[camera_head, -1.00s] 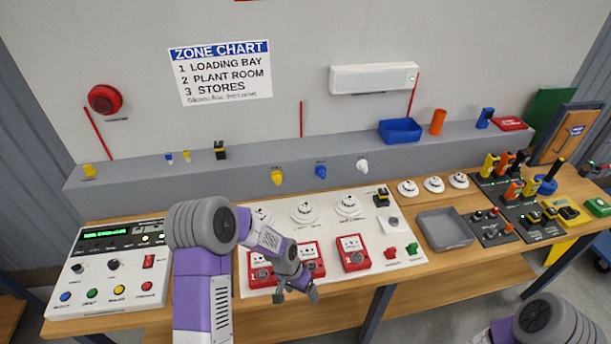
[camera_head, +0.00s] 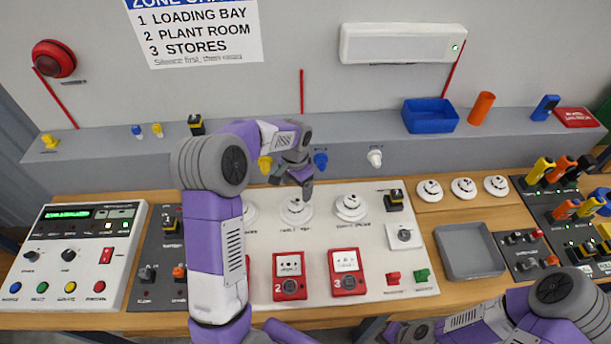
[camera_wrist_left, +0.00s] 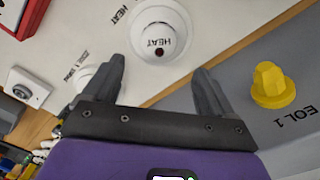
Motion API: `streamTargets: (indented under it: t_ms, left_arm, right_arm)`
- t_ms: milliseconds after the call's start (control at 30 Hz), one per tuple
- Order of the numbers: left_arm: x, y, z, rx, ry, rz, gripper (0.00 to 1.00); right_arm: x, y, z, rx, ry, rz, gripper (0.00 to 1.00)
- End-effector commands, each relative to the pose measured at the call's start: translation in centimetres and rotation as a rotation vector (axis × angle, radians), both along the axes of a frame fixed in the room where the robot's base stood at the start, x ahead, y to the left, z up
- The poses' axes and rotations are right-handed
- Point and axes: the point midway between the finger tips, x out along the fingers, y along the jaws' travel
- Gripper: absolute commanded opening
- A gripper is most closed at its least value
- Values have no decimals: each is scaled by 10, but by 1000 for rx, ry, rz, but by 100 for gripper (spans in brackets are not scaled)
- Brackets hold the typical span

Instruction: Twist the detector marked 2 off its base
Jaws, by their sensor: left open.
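The middle white round detector (camera_head: 296,211) sits on the white sloped panel, in the place of zone 2. Its small label is hard to read in the head view. In the left wrist view a round white detector marked HEAT (camera_wrist_left: 160,35), seemingly the same one, sits in its base just beyond the fingertips. My left gripper (camera_head: 290,181) is above and behind it, open, with nothing between its fingers; it also shows in the left wrist view (camera_wrist_left: 158,68). My right gripper (camera_head: 402,332) is low at the front edge, partly cut off, its jaws unclear.
Another detector (camera_head: 350,206) stands to the right; the left one (camera_head: 250,214) is partly hidden by my left arm. A yellow EOL 1 knob (camera_wrist_left: 271,84) juts from the ledge near my left gripper. Red call points (camera_head: 290,276) stand in front. A grey tray (camera_head: 469,250) is empty.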

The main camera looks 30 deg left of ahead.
Motion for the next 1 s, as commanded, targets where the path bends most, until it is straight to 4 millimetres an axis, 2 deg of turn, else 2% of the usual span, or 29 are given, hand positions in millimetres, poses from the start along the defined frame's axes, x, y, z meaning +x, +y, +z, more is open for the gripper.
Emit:
streamTargets:
  t_ms: [433,600,833,867,1000]
  left_arm:
    - [-1,0,-61,-1,3,1,85]
    - [-1,0,-70,-1,1,1,85]
    - [-1,0,-71,-1,1,1,85]
    - [-1,0,-71,-1,1,1,84]
    - [-1,0,-71,-1,1,1,62]
  right_arm:
    - [0,0,-1,0,1,0,0]
    - [0,0,-2,0,1,0,0]
    - [0,0,-2,0,1,0,0]
    - [0,0,-2,0,1,0,0]
    - [0,0,-2,0,1,0,0]
